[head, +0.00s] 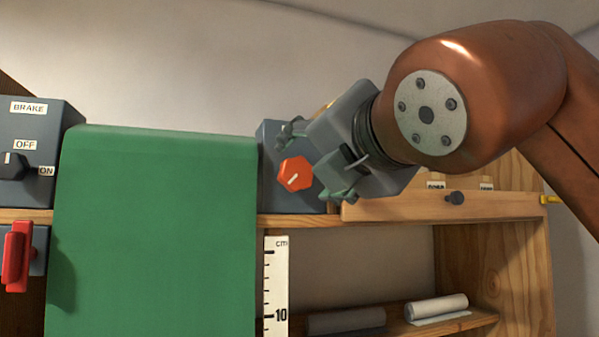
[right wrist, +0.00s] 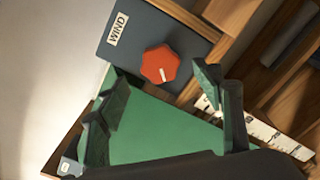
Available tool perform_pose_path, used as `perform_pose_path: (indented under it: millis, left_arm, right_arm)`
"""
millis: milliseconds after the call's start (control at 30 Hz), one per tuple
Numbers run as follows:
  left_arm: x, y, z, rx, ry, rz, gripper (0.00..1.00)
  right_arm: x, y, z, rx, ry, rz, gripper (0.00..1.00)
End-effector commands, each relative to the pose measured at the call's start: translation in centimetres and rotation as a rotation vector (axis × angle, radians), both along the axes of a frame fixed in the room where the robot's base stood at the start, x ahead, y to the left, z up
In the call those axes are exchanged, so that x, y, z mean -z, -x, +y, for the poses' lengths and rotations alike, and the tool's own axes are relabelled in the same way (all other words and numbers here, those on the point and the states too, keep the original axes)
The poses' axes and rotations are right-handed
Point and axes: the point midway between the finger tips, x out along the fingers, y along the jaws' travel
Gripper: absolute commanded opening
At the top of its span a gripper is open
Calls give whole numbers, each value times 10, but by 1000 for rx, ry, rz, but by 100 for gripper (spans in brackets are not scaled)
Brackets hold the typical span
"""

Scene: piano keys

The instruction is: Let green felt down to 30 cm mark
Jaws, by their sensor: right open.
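The green felt (head: 150,230) hangs in a wide sheet at the left of the head view and runs past its bottom edge, so its lower end is hidden. A white cm scale (head: 276,285) stands just right of it, with the 10 mark showing. A red-orange knob (head: 296,174) sits on a grey box right of the felt; the right wrist view shows the knob (right wrist: 160,64) beside a WIND label (right wrist: 118,28). My right gripper (head: 308,162) is open near the knob, its fingers apart and the knob between or just beyond them. My left gripper is not in view.
A grey BRAKE box (head: 40,125) with a dark OFF/ON switch (head: 14,165) stands at far left. A red handle (head: 17,256) is below it. A wooden drawer or flap (head: 400,208) with a dark knob is at right. A white roll (head: 437,308) lies on a lower shelf.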

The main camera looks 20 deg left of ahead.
Motion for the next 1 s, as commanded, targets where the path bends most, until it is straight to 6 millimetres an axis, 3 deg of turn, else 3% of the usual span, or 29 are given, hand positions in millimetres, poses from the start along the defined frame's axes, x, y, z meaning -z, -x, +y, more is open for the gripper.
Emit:
perform_pose_path:
  millis: [200,400,1000]
  left_arm:
    - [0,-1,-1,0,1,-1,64]
    - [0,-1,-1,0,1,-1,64]
    - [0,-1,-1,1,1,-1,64]
  right_arm:
    - [-1,38,-26,-1,0,-3,60]
    - [1,58,-39,0,2,1,60]
    - [0,63,-42,0,1,1,60]
